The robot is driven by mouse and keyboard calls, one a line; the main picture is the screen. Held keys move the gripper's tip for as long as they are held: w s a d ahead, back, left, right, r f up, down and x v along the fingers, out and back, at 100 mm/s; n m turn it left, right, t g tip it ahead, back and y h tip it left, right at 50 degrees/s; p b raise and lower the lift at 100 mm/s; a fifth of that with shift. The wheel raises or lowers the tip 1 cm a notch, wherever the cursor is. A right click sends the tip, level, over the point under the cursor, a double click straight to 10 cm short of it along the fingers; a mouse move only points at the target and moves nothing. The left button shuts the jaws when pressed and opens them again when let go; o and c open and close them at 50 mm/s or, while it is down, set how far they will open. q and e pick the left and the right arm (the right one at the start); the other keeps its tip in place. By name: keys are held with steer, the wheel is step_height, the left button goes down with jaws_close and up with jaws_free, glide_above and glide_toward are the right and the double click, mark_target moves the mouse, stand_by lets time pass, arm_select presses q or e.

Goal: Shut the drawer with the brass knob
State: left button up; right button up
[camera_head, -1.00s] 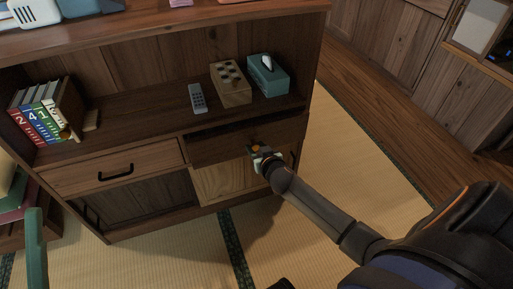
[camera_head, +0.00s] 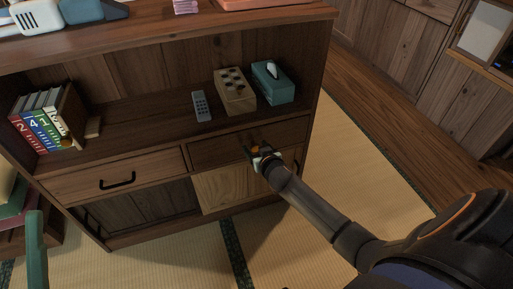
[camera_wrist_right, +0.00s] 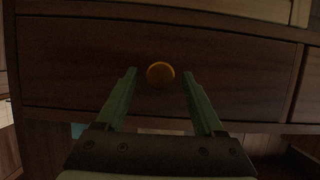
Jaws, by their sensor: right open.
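The dark wood drawer (camera_head: 214,154) with the brass knob sits in the right half of the cabinet. Its front looks flush, or nearly so, with the cabinet face. The round brass knob (camera_wrist_right: 160,74) shows in the middle of the drawer front in the right wrist view; in the head view it is partly hidden by my gripper. My right gripper (camera_head: 257,150) is at the drawer front. In the right wrist view, its two green fingers are spread apart, one on each side of the knob, without visibly gripping it. My left gripper is not in view.
Left of it is a lighter drawer with a black handle (camera_head: 117,181). The shelf above holds a remote (camera_head: 202,106), a wooden box (camera_head: 235,91), a teal tissue box (camera_head: 273,84) and books (camera_head: 45,122). Tatami floor (camera_head: 365,160) is clear to the right.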

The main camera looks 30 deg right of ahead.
steer(key=p+v, duration=0.5)
steer(key=v, duration=0.7)
steer(key=shift+s, duration=0.2)
steer(key=shift+r, duration=0.15)
